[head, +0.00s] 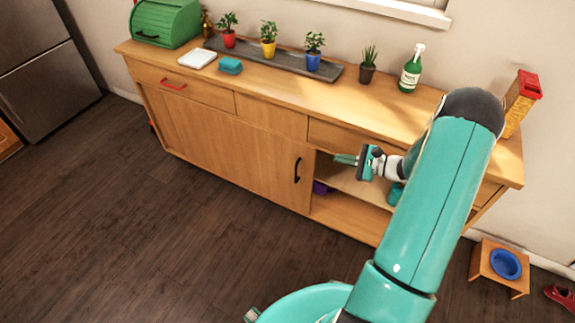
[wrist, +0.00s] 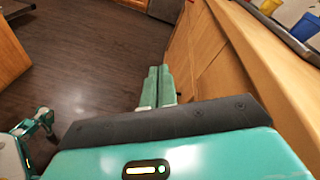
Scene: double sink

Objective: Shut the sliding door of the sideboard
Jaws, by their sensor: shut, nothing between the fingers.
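The wooden sideboard (head: 408,115) stands along the wall in the head view; its front also shows on the right in the wrist view (wrist: 232,85). Its sliding door (head: 272,165) has a black upright handle (head: 297,170) near the door's right edge. To the right of that edge the compartment is open, with a shelf and a purple item (head: 320,187) inside. My gripper (head: 340,159) is at this opening, right of the handle and apart from it, pointing left. Its fingers (wrist: 158,85) are shut and empty. My arm hides the right part of the sideboard.
On the sideboard top are a green bread box (head: 166,22), potted plants on a grey tray (head: 290,62) and a green bottle (head: 411,70). A stand with a blue bowl (head: 505,264) is on the floor at right. The floor (head: 130,215) in front is clear.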

